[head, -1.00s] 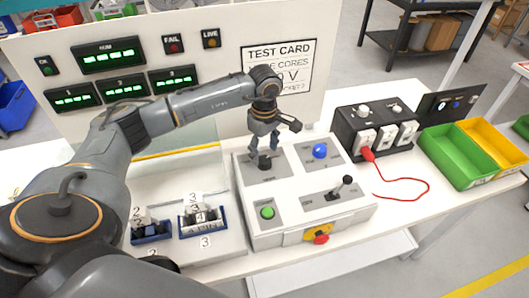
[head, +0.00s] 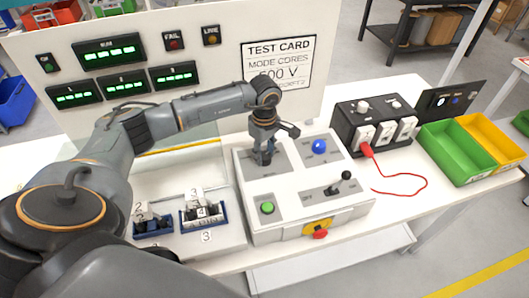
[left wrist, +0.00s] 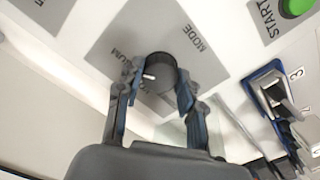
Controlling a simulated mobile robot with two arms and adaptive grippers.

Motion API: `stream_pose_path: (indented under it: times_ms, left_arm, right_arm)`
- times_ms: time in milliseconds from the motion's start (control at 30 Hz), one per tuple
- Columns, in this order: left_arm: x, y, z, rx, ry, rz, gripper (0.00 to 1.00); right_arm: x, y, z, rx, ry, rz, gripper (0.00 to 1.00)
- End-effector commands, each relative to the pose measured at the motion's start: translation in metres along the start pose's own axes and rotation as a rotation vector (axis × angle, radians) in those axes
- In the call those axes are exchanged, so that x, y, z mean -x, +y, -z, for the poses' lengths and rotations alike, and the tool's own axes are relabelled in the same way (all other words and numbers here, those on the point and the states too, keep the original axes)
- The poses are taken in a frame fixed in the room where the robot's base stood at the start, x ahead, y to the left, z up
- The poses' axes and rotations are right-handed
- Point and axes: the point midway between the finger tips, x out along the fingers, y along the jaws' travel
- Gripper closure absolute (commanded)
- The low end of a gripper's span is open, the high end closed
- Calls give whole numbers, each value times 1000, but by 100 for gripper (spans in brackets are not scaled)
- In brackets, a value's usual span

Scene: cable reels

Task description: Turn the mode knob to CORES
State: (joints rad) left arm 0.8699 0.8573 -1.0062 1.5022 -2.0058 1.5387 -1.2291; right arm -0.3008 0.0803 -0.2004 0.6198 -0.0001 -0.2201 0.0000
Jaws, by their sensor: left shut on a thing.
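The mode knob (left wrist: 157,75) is a dark round knob with a white pointer mark, on a grey plate lettered MODE in the left wrist view. The word SUM shows on the plate, and other lettering is partly covered by my fingers. My left gripper (left wrist: 155,90) has one finger on each side of the knob and is shut on it. In the head view my left gripper (head: 263,158) points down at the control box (head: 290,228) and hides most of the knob. My right gripper is not in view.
A blue button (head: 319,146), a green START button (head: 267,208), a lever (head: 345,177) and a red stop button (head: 320,234) are on the box. A test card (head: 277,65) stands behind. A black socket box (head: 375,128) with a red cable is to the right.

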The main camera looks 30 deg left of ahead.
Motion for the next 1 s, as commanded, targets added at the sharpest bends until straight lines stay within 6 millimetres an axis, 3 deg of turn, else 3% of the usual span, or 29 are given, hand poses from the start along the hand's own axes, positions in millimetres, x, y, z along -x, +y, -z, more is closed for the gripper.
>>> stream_pose_path:
  times_ms: [367,1000]
  left_arm:
    - [-2,0,0,118,-1,0,94]
    - [-3,0,0,696,0,-1,94]
  right_arm:
    - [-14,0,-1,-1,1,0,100]
    - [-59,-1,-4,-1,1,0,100]
